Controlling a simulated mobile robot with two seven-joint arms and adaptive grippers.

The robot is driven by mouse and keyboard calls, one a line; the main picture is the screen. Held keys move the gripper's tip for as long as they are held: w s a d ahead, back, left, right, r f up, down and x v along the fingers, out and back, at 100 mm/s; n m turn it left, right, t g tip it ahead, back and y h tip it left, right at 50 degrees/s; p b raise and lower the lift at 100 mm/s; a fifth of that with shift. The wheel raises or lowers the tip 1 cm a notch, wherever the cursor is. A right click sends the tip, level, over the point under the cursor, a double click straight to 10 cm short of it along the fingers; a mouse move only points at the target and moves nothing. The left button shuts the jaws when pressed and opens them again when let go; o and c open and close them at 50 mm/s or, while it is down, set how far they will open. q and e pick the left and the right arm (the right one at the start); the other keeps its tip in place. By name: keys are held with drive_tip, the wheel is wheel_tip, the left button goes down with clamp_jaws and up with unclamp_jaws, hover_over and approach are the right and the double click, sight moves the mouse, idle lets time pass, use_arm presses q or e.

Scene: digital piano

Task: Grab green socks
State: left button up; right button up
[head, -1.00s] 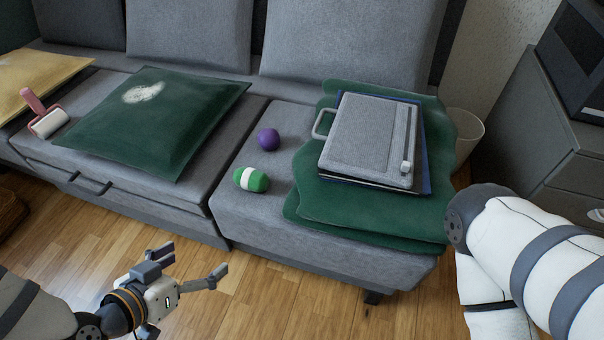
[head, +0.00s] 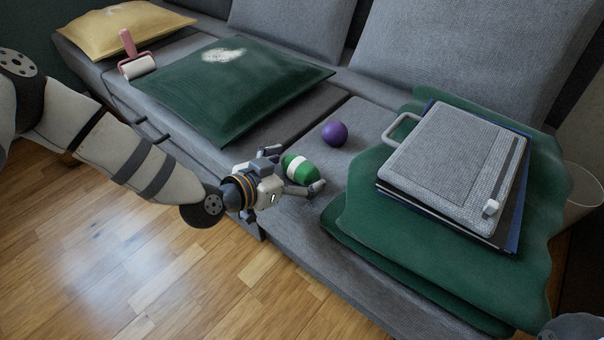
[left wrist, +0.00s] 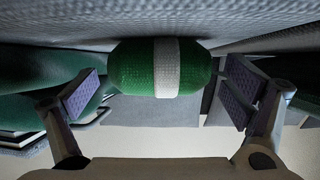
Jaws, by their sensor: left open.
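The green socks (head: 300,169) are a rolled bundle with a white band, lying on the grey sofa seat near its front edge. My left gripper (head: 295,171) is open at the socks, with a finger on either side of them in the head view. In the left wrist view the socks (left wrist: 135,68) lie ahead, between the two spread fingers (left wrist: 160,95) and apart from both pads. My right gripper is not in view; only a bit of what may be my right arm shows at the bottom right corner of the head view.
A purple ball (head: 335,133) lies just behind the socks. A grey case (head: 450,165) rests on a green blanket (head: 400,255) to the right. A green cushion (head: 225,90), a lint roller (head: 137,64) and a yellow cushion (head: 110,35) are to the left.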

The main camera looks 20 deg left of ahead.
use_arm(q)
drive_tip(key=shift+w+d+f, duration=0.15)
drive_tip(key=shift+w+f, duration=0.05)
drive_tip(key=shift+w, duration=0.15)
drive_tip(key=shift+r, duration=0.15)
drive_tip(key=c, duration=1.2)
drive_tip(key=shift+r, duration=0.1)
